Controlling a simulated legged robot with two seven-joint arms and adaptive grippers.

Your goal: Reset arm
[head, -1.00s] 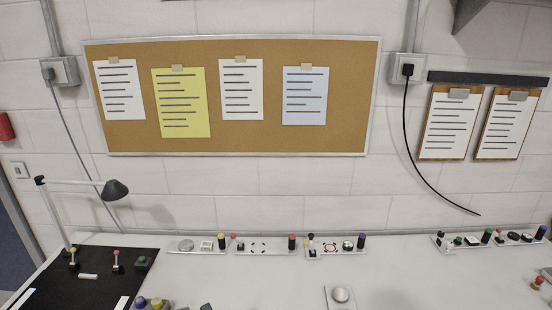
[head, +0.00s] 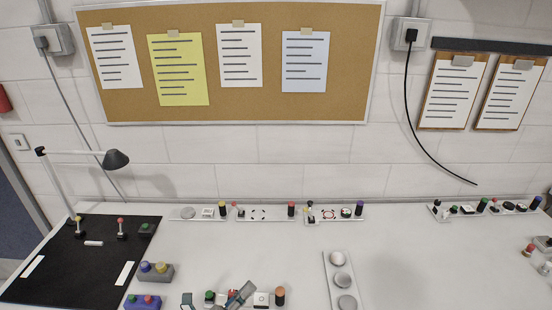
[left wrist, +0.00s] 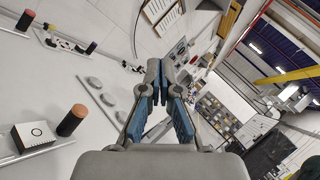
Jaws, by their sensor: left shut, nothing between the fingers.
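My left gripper (head: 240,293) shows at the bottom edge of the head view, above a low strip of control parts on the white table. In the left wrist view the left gripper (left wrist: 160,92) points away with its grey and blue fingers drawn together and nothing between them. It is clear of the wall and of the board. My right gripper is in neither view.
A black mat (head: 75,262) and a desk lamp (head: 115,160) stand at the left. A strip with several pale domes (head: 341,280) lies right of my left gripper. Strips of knobs line the back. The table (head: 420,270) is free at right centre.

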